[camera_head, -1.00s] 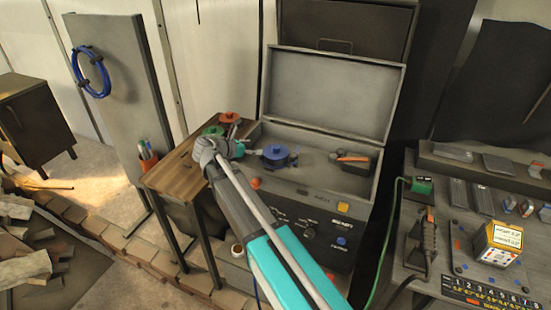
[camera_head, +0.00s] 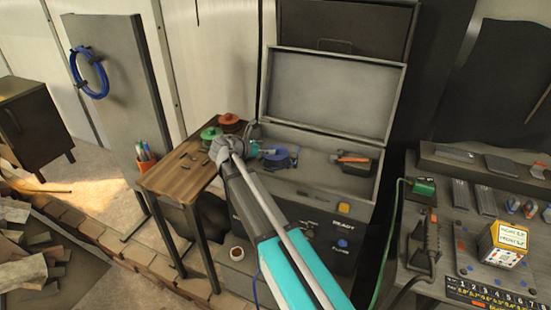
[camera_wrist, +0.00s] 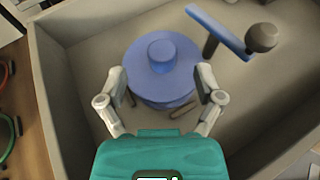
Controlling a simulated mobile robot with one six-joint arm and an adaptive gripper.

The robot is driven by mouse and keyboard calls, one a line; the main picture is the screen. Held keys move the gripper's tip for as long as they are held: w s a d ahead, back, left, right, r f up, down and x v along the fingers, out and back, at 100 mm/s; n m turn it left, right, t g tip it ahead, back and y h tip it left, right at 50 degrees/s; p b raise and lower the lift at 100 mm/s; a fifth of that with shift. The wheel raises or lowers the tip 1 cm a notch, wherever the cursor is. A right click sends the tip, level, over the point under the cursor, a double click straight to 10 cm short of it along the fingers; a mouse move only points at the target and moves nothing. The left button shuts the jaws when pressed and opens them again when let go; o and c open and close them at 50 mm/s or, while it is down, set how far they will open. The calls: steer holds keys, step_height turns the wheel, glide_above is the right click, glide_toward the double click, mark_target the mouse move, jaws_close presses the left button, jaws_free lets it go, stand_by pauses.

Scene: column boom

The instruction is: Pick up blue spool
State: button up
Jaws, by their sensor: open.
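The blue spool (camera_wrist: 162,70) is a round flanged disc with a raised hub, inside the open grey case. It also shows in the head view (camera_head: 277,158), partly hidden by my gripper. My gripper (camera_wrist: 160,88) is open in the wrist view, with one finger on each side of the spool's lower part. I cannot tell whether the fingers touch it. In the head view my gripper (camera_head: 252,148) reaches over the case's left wall to the spool.
A blue crank arm with a dark knob (camera_wrist: 260,38) is beside the spool. The wooden side table (camera_head: 170,178) holds a green spool (camera_head: 211,133) and a red-orange spool (camera_head: 230,121). The case's raised lid (camera_head: 335,90) stands behind. An orange-handled tool (camera_head: 352,158) lies at right.

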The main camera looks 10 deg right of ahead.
mark_target(273, 148)
steer(key=x, duration=0.1)
steer(key=b+x, duration=0.1)
steer(key=x, duration=0.1)
steer(key=shift+s+f, duration=0.15)
steer(key=shift+f, duration=0.15)
steer(key=shift+b+x, duration=0.4)
steer(key=shift+x, duration=0.45)
steer(key=shift+r, duration=0.15)
jaws_close()
